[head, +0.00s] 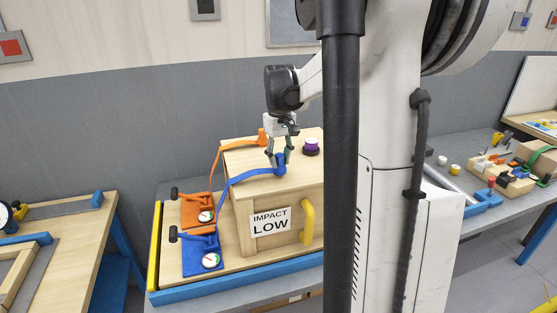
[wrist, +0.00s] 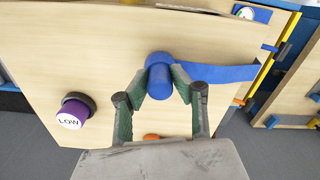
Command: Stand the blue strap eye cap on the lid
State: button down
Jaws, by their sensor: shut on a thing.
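The blue strap eye cap (wrist: 158,63) is a blue cylinder with a blue strap (wrist: 230,74) running from it. It stands over the wooden lid (wrist: 90,45); I cannot tell whether it touches the wood. My gripper (wrist: 160,84) is shut on the cap, one finger on each side of it. In the head view my gripper (head: 278,162) is above the lid (head: 246,160), with the blue cap (head: 281,170) between its fingers. The blue strap (head: 240,180) arcs left and down from the cap toward a blue gauge block (head: 204,260).
A purple knob (head: 311,144) marked LOW in the wrist view (wrist: 72,112) stands on the lid. An orange strap (head: 220,160) reaches the lid's back left, ending in an orange cap (head: 262,137). A yellow handle (head: 307,222) is on the box front. Bare lid lies around the blue cap.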

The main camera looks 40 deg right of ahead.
jog(key=shift+f, duration=0.55)
jog(key=shift+f, duration=0.2)
jog(key=c, duration=1.5)
grip_release()
jog(key=shift+o, duration=0.2)
jog(key=shift+r, duration=0.15)
